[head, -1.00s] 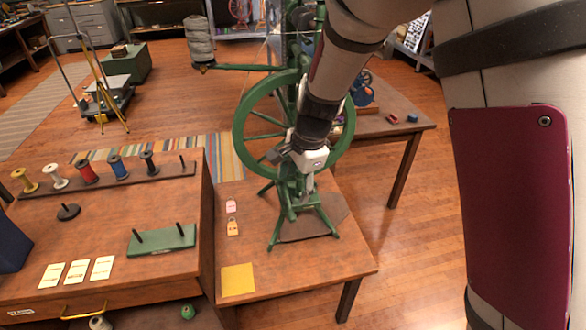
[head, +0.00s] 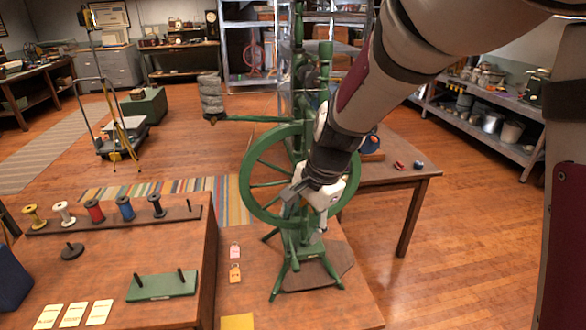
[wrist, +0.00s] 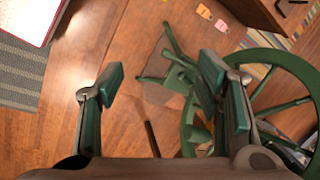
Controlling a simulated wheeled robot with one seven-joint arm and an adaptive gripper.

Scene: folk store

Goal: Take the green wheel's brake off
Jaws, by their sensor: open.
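The green spinning wheel (head: 247,180) stands upright on a low wooden table, with its frame and legs. My gripper (head: 302,203) is in front of it in the head view, overlapping the wheel's lower middle. I cannot pick out the brake; my arm hides part of the wheel and frame.
A pink tag (head: 235,250) and an orange tag (head: 235,273) lie on the low table. A rack of spools (head: 125,208) and a green pegged stand (head: 162,285) sit on the bench at left. Another table (head: 385,178) stands behind right. Open floor lies to the right.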

